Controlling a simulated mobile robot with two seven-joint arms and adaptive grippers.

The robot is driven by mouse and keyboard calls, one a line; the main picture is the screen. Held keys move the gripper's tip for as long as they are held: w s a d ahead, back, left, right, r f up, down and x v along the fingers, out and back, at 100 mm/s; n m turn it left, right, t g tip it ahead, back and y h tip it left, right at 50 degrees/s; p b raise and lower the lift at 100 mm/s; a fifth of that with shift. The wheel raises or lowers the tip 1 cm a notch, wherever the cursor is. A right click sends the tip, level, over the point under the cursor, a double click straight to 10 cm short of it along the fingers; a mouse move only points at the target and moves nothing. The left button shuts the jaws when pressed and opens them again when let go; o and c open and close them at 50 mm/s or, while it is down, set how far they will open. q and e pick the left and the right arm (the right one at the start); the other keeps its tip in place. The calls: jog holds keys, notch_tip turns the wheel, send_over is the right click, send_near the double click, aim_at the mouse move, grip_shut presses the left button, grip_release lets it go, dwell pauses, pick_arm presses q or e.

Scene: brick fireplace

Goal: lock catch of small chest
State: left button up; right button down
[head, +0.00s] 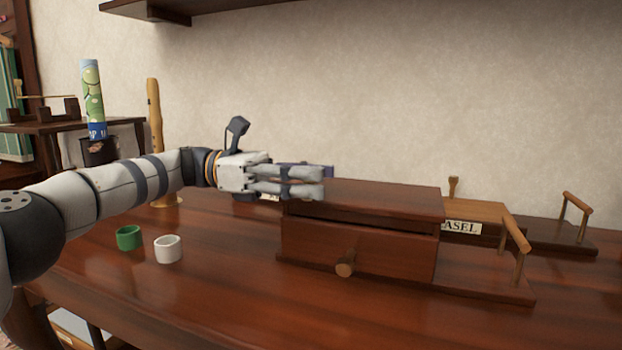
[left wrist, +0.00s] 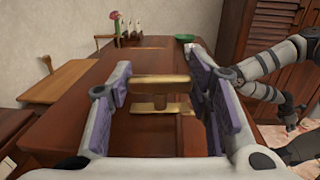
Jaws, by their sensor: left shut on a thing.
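The small chest (head: 365,197) is dark red-brown wood and stands on the table, with a drawer front (head: 390,255) and a wooden knob (head: 345,264) facing me. My left gripper (head: 322,180) reaches in from the left at the height of the chest's top, by its left end. In the left wrist view a tan bar (left wrist: 160,79) lies between the fingers of my left gripper (left wrist: 160,88), which are shut on it. A second tan bar (left wrist: 153,103) shows just below. The fingers hide this part in the head view. I cannot tell whether the bar is the catch.
A green cup (head: 129,237) and a white cup (head: 168,249) stand at the left front. Dark boards with wooden handles (head: 515,234) lie right of the chest. The table (head: 220,290) is clear in front.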

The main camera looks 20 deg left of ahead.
pick_arm(q)
jog(key=shift+f+m+g, duration=0.2)
jog(key=shift+m+g, duration=0.2)
jog(key=shift+g, duration=0.4)
jog(key=o, duration=1.2)
jog(key=shift+c, duration=0.2)
jog(key=shift+r, duration=0.1)
jog(key=shift+r+t, duration=0.15)
jog(key=shift+t, duration=0.15)
